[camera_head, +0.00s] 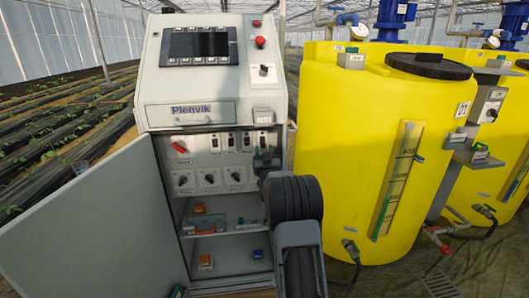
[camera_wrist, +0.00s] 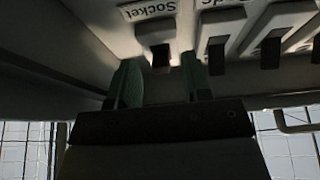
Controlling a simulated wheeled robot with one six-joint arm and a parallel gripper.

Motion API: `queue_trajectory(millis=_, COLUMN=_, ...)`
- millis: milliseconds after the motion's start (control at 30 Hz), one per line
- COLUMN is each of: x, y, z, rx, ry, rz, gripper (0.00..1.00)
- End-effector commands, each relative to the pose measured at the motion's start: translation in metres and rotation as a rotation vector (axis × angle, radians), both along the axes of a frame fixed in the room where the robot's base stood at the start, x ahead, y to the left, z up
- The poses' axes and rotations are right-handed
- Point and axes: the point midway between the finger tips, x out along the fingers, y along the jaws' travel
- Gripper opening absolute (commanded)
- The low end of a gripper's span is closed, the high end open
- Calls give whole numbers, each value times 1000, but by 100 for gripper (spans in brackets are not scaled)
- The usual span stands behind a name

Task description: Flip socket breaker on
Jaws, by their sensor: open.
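The Socket breaker (camera_wrist: 159,52) is in the wrist view, under a white label reading "Socket" (camera_wrist: 149,10). Its dark toggle shows near the lower end of its white plate; I cannot tell for sure which position it is in. My gripper (camera_wrist: 161,78) is open, its two green fingers apart below and to either side of the toggle, with nothing between them. In the head view, my gripper (camera_head: 267,160) shows dark in front of the right part of the cabinet's breaker panel. The head view is too small to read which breaker (camera_head: 230,143) is Socket.
More breakers (camera_wrist: 216,52) stand close to the right of Socket. Below the breaker row are rotary knobs (camera_head: 209,179), and a red handle (camera_head: 180,147) is at left. The open cabinet door (camera_head: 95,225) stands at left. A yellow tank (camera_head: 345,130) stands at right.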

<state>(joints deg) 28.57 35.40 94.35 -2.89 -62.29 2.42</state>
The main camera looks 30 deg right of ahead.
Motion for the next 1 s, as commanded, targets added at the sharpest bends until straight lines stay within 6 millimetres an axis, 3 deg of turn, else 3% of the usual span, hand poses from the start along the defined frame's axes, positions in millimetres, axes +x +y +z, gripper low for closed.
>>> queue_trajectory(millis=133, x=0, y=0, z=0, rx=0, ry=0, rz=0, gripper=43)
queue_trajectory(millis=600, x=0, y=0, z=0, rx=0, ry=0, rz=0, gripper=0)
queue_trajectory(millis=1000, x=-3, y=0, z=9, rx=40, ry=83, rz=-2, gripper=0)
